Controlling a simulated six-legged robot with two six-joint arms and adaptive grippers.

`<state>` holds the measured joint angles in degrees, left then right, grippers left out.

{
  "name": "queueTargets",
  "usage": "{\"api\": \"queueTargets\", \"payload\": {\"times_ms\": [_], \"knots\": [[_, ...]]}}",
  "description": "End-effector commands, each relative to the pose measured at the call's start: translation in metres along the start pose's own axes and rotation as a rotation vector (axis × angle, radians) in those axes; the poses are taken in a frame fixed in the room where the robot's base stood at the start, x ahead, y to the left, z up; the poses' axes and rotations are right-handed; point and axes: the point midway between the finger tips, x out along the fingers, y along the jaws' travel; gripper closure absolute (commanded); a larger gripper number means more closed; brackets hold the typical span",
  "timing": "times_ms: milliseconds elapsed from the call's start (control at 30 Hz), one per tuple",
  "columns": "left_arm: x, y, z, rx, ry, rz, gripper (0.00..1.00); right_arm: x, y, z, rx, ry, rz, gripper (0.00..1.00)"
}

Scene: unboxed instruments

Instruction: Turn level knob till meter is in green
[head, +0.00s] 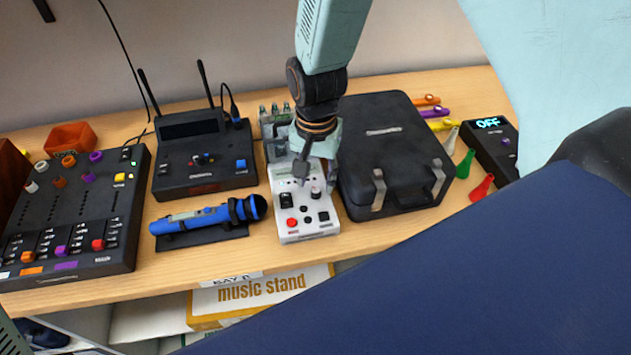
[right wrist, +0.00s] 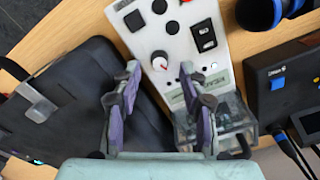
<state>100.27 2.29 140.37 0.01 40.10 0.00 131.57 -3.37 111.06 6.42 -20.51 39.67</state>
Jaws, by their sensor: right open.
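A white control box (head: 307,229) stands on the wooden table, with buttons, a rocker switch and a pale knob (head: 316,192). In the right wrist view the knob (right wrist: 161,62) is white with a red mark and sits just ahead of the fingertips. My right gripper (head: 318,178) hangs over the far half of the box. Its two fingers (right wrist: 157,74) are apart, with nothing between them, and are not closed on the knob. My left gripper is not in view.
A black case (head: 392,140) stands close right of the box. A blue microphone (head: 205,215) on a stand and a black receiver (head: 203,165) with antennas are on the left. A mixer (head: 75,210) is farther left. A transparent item (right wrist: 215,130) stands behind the box.

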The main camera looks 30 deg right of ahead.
Motion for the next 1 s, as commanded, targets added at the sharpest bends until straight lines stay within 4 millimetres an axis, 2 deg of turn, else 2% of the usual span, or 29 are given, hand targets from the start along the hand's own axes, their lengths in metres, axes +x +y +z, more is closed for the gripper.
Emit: {"api": "queueTargets", "payload": {"times_ms": [33,200,433,633,1000], "knots": [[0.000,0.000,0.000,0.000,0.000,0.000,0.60,-0.012,-0.001,-0.001,0.000,0.005,-0.004,0.57],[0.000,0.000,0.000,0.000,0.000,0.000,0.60,-0.047,-0.001,-0.001,0.000,0.005,-0.003,0.57],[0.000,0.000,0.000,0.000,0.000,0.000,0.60,-0.084,-0.001,-0.001,-0.001,0.005,-0.003,0.57],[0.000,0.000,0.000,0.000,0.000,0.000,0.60,-0.096,-0.001,0.000,-0.001,0.003,-0.001,0.57],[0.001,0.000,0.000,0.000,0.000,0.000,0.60,-0.092,0.000,0.001,0.000,-0.004,0.004,0.57]]}}
